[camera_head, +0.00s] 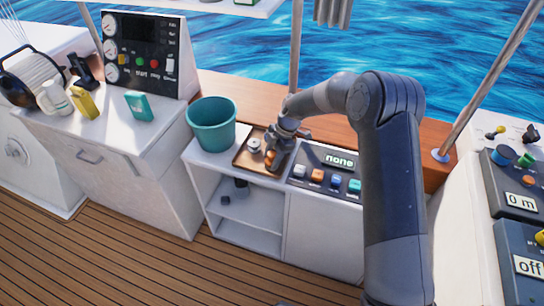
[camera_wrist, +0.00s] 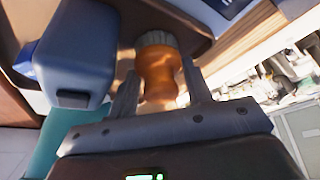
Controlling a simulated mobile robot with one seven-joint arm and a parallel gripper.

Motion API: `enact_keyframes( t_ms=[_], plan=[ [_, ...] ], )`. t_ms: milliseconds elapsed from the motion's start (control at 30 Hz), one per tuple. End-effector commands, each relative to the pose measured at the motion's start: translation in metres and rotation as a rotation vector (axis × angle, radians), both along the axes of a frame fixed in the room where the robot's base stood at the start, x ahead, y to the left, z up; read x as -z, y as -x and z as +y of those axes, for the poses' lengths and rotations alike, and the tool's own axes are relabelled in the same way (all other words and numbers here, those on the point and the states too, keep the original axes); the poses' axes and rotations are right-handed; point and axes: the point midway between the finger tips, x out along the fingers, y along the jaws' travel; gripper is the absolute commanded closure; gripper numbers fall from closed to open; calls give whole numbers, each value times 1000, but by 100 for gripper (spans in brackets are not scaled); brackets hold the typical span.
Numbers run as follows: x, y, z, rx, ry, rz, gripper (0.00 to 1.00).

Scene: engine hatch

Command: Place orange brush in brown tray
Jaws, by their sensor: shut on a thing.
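The orange brush (camera_wrist: 160,80) with a grey bristle end is between my two fingers in the wrist view. My gripper (camera_head: 272,157) is shut on it. In the head view the gripper is low over the brown tray (camera_head: 240,158), and only a bit of orange shows by the fingers. The tray lies on the white cabinet, right of the teal bucket. My wrist and fingers hide its right part. I cannot tell whether the brush touches the tray.
A small pale round item (camera_head: 254,145) is in the tray's left part. The teal bucket (camera_head: 212,125) stands close on the left. A button panel (camera_head: 325,177) reading "none" is close on the right. The left counter holds a green box (camera_head: 139,105) and a yellow item (camera_head: 85,104).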

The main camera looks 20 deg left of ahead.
Motion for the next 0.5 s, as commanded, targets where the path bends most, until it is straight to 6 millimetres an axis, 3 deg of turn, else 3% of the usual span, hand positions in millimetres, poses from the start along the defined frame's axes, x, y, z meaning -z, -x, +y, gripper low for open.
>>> enact_keyframes(
  t_ms=[133,500],
  plan=[
    [1,0,0,0,1,1,45],
    [-9,-3,-2,0,-1,-1,45]
  ],
)
